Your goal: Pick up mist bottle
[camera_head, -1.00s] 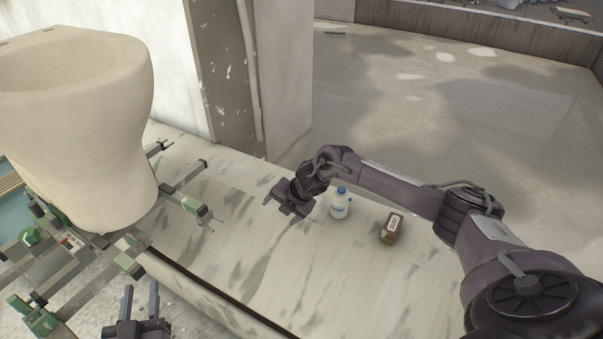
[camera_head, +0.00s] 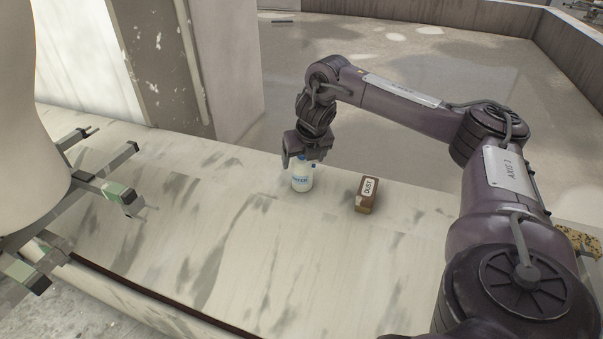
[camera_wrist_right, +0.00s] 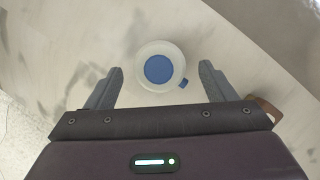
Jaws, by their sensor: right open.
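The mist bottle (camera_head: 302,180) is small and white with a blue cap and a blue-lettered label. It stands upright on the pale marbled worktop. My right gripper (camera_head: 303,160) is above it, pointing down, and partly hides its top in the head view. In the right wrist view the bottle (camera_wrist_right: 160,68) shows from above, its blue cap a little beyond the line between the two open fingers (camera_wrist_right: 159,80). I see a gap on both sides, so the fingers do not appear to touch it. My left gripper is out of view.
A brown box labelled DUST (camera_head: 367,194) stands right of the bottle. A large pale vessel (camera_head: 25,150) and a clamp frame (camera_head: 105,185) take up the left. The worktop (camera_head: 230,240) in front of the bottle is clear. A wall pillar (camera_head: 170,65) rises behind.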

